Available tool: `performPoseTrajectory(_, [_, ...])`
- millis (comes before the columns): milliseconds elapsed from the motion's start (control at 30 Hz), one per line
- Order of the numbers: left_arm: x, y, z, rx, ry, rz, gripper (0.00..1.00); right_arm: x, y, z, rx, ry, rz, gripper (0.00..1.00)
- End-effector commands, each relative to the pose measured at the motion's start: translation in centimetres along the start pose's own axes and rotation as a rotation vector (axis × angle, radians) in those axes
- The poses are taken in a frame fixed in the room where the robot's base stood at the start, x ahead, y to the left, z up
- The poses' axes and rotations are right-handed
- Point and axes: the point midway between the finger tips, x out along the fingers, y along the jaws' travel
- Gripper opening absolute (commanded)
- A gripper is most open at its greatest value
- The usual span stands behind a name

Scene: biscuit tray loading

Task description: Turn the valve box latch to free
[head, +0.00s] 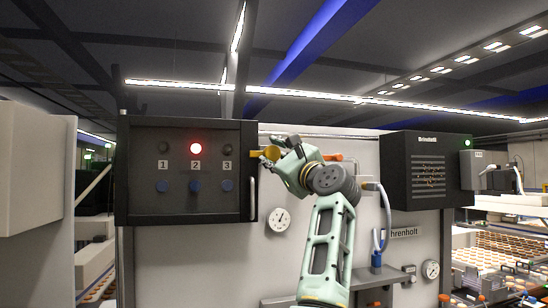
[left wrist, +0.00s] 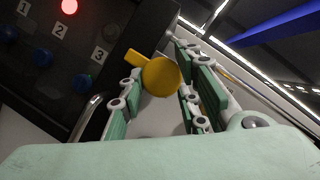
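The valve box is a black box (head: 186,209) on a light panel, with lamps and blue knobs numbered 1 to 3; lamp 2 glows red. Its yellow latch (head: 271,153) is at the box's right side. In the left wrist view the latch (left wrist: 161,76) is a round disc with a short tab pointing up and left. My left gripper (head: 280,148) is at the latch, with one finger on each side of the disc. The fingers lie close to its edges; I cannot tell whether they press on it. My right gripper is not in view.
A bar handle (head: 253,192) is on the box's right edge, close to my left gripper. A round gauge (head: 280,219) sits below it. A black vented box (head: 415,172) with a green light is to the right. Cables and a second gauge (head: 431,269) are at the lower right.

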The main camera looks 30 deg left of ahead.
Motion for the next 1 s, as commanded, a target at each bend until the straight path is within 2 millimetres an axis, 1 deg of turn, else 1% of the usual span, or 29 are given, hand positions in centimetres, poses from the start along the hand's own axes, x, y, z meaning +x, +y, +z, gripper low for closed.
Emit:
performPoseTrajectory(33, [0.1, 0.2, 0.0, 0.000, 0.001, 0.007, 0.20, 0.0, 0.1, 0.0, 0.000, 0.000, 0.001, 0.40])
performPoseTrajectory(200, [0.1, 0.3, -0.1, 0.001, 0.001, 0.008, 0.05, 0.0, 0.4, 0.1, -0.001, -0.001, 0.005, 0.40])
performPoseTrajectory(233, [0.1, 0.3, -0.1, 0.001, 0.001, 0.009, 0.04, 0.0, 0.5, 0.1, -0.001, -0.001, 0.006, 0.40])
performPoseTrajectory(467, [0.0, 0.5, -0.2, 0.023, 0.003, 0.001, 0.04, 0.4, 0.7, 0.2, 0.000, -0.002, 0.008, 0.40])
performPoseTrajectory(633, [0.0, 0.7, -0.3, 0.086, 0.003, -0.025, 0.04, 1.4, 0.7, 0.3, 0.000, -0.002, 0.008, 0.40])
performPoseTrajectory(867, [-0.1, 0.9, -0.5, 0.246, 0.005, -0.093, 0.04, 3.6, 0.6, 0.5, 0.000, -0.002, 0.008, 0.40])
performPoseTrajectory(1000, [0.0, 1.0, -0.5, 0.367, 0.006, -0.144, 0.04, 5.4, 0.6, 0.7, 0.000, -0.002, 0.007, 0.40])
